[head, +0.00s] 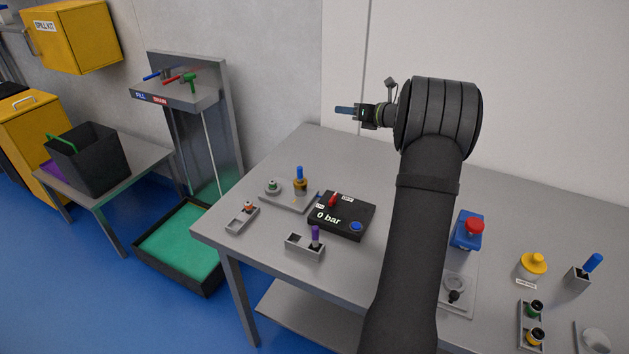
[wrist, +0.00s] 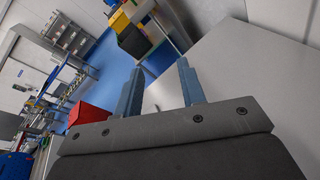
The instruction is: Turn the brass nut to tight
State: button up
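A brass-coloured fitting (head: 300,187), which looks like the nut, stands on a grey plate (head: 285,203) near the left end of the table in the head view. A blue piece (head: 299,172) rises upright from its top. I cannot read any tight mark on it. My gripper (head: 343,110) is raised above the back of the table, well apart from the fitting, pointing left. In the wrist view its two blue-grey fingers (wrist: 160,85) are apart with nothing between them. The fitting cannot be made out in the wrist view.
A black box (head: 350,222) reading "0 bar" stands right of the fitting, with a red lever and blue button. A small tray with a purple peg (head: 315,238) is in front. The table's back is clear.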

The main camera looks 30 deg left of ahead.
jog(key=s+d+f+n+g+h, duration=0.2)
jog(key=s+d+f+n+g, duration=0.65)
jog(key=d+f+n, duration=0.3)
jog(key=shift+g, duration=0.25)
jog(key=x, duration=1.7)
jog(key=shift+a+r, duration=0.2)
jog(key=shift+a, duration=0.2)
jog(key=shift+c, duration=0.5)
grip_shut()
jog(key=shift+s, duration=0.1)
